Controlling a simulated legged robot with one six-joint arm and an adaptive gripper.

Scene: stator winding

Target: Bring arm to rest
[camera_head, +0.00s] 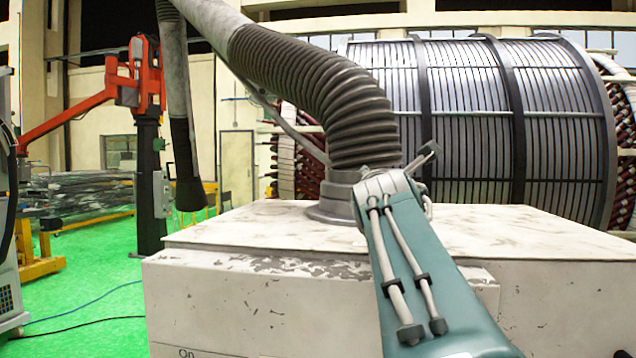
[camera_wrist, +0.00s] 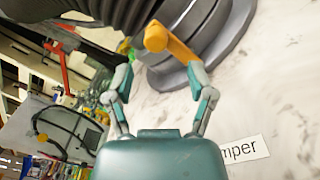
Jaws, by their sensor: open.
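My gripper (camera_wrist: 160,72) is open in the wrist view, its two teal and grey fingers spread apart with nothing between them. A yellow-orange handle (camera_wrist: 168,42) on the base of the hose pipe lies just beyond the fingertips; I see no clear contact. In the head view my teal arm (camera_head: 415,270) reaches forward over the white box to the hose base, and the arm hides most of the gripper. The yellow handle does not show in the head view.
The ribbed hose (camera_head: 320,90) rises from a round flange on the white box (camera_head: 250,235). A label ending in "mper" (camera_wrist: 243,150) is on the box top. The large stator (camera_head: 470,120) stands behind. A red-orange crane (camera_head: 135,80) stands left on green floor (camera_head: 100,300).

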